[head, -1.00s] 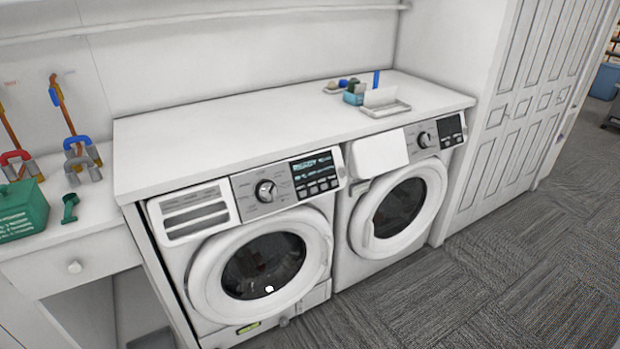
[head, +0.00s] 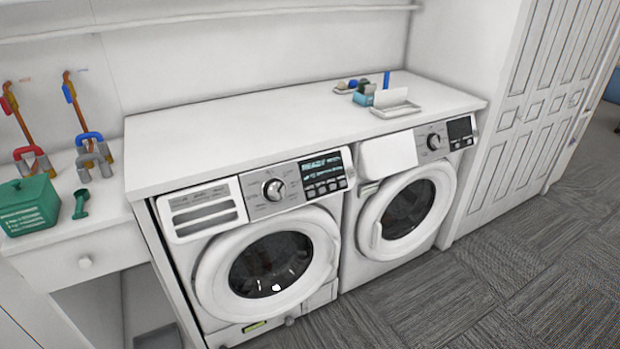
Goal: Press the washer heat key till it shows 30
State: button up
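The washer (head: 200,262) stands under the white counter, left of a second machine. Its front panel has vents at the left, a round silver dial (head: 274,190) in the middle and a dark display (head: 321,168) at the right. The display shows pale text that seems to read "READY" on top; the smaller line below is too small to read surely. A row of grey keys (head: 322,189) sits under the display; their labels are not legible, so I cannot tell which is the heat key. The washer's round door (head: 268,265) is shut. My gripper is not in view.
The second machine (head: 400,210) stands to the right. The counter (head: 250,125) holds a tray (head: 396,109) and small items. A green box (head: 27,207) sits on the left side table. The carpet floor (head: 480,275) in front is clear.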

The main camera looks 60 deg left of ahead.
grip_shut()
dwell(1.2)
